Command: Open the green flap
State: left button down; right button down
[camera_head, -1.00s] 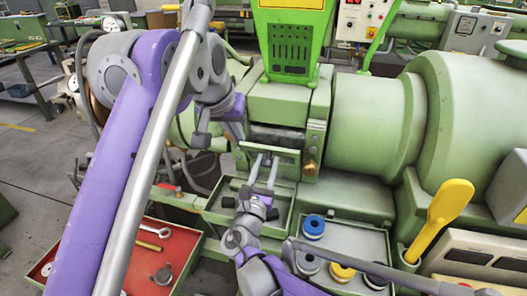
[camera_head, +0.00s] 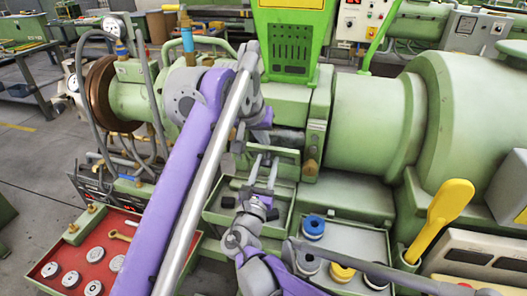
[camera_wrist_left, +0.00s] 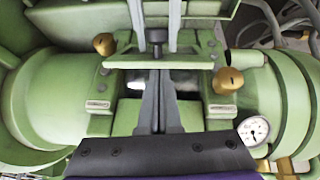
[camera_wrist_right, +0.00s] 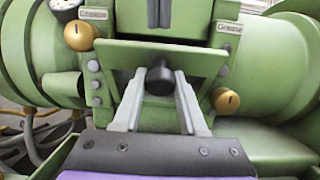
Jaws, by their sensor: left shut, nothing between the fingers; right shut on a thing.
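The green flap (camera_head: 286,154) is on the front of the extruder, below the hopper. In the right wrist view the flap (camera_wrist_right: 130,58) leans outward at its top, with a gap behind it. Its black knob (camera_wrist_right: 159,80) is between the fingers of my right gripper (camera_wrist_right: 160,84), which is shut on it. In the left wrist view the knob (camera_wrist_left: 157,38) is in front of the flap. My left gripper (camera_wrist_left: 156,78) is shut and empty, its fingers over the opening behind the flap's top edge. In the head view its fingertips are hard to make out.
Brass knobs (camera_wrist_left: 228,80) (camera_wrist_left: 104,43) flank the opening closely. A tray with blue and yellow spools (camera_head: 313,227) stands below right. A red tray (camera_head: 80,262) is at lower left. A yellow-handled tool (camera_head: 447,205) stands at right.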

aim_at(265, 162)
pick_arm(q)
jog(key=shift+s+f, duration=0.3)
jog(key=shift+f, duration=0.55)
jog(key=shift+s+f, duration=0.3)
jog(key=shift+f, duration=0.55)
jog(key=shift+s+a+f, duration=0.15)
jog(key=shift+s+f, duration=0.3)
jog(key=shift+f, duration=0.35)
pick_arm(e)
jog(key=shift+c, duration=2.4)
grip_release()
jog(key=shift+s+r, duration=0.1)
pick_arm(q)
jog(key=shift+r, duration=0.1)
